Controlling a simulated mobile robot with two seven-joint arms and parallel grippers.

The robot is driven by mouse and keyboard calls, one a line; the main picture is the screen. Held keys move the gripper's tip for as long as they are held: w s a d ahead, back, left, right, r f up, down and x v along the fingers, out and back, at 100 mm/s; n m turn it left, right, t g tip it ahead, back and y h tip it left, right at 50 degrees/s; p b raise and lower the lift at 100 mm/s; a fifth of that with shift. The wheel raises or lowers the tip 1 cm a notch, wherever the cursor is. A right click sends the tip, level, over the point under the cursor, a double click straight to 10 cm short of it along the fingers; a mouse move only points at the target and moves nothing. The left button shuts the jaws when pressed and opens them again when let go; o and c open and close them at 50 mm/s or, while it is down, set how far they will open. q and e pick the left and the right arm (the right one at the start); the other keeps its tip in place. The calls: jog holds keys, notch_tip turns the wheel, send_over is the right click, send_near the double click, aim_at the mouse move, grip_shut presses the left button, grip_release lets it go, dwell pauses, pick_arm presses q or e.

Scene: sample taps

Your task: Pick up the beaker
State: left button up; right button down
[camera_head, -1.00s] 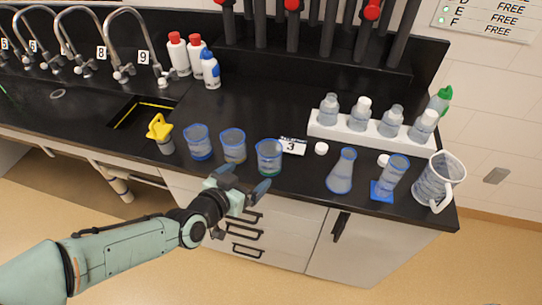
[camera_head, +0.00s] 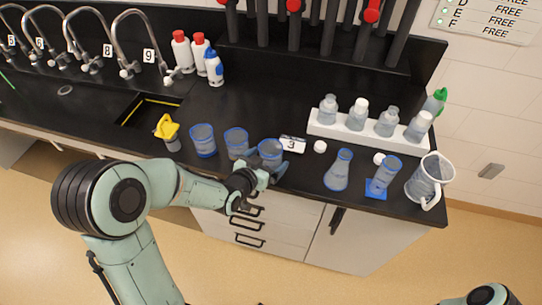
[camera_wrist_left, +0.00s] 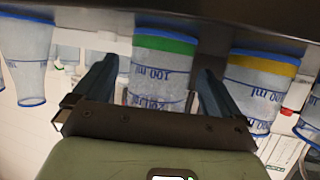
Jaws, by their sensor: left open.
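Three clear beakers with blue rims stand in a row near the counter's front edge: a left one (camera_head: 203,142), a middle one (camera_head: 235,140) and a right one (camera_head: 270,149). My left gripper (camera_head: 265,165) is open at the front of the right beaker. The left wrist view looks upside down. In it, a green-banded beaker (camera_wrist_left: 160,72) marked 100 ml stands between the two open fingers, which are apart from its sides. A yellow-banded beaker (camera_wrist_left: 258,85) is to its right there. My right gripper is not in view.
A number 3 card (camera_head: 292,145) lies right of the beakers, with a conical flask (camera_head: 338,172), a cylinder on a blue base (camera_head: 385,175) and a jug (camera_head: 428,178) further right. A white bottle rack (camera_head: 345,133) stands behind. A yellow-topped item (camera_head: 167,128) stands left.

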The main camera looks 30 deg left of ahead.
pick_arm(q)
jog(key=x, duration=0.2)
jog(key=shift+w+f, duration=0.1)
jog(key=shift+w, duration=0.2)
jog(key=c, duration=1)
jog(key=shift+c, duration=0.2)
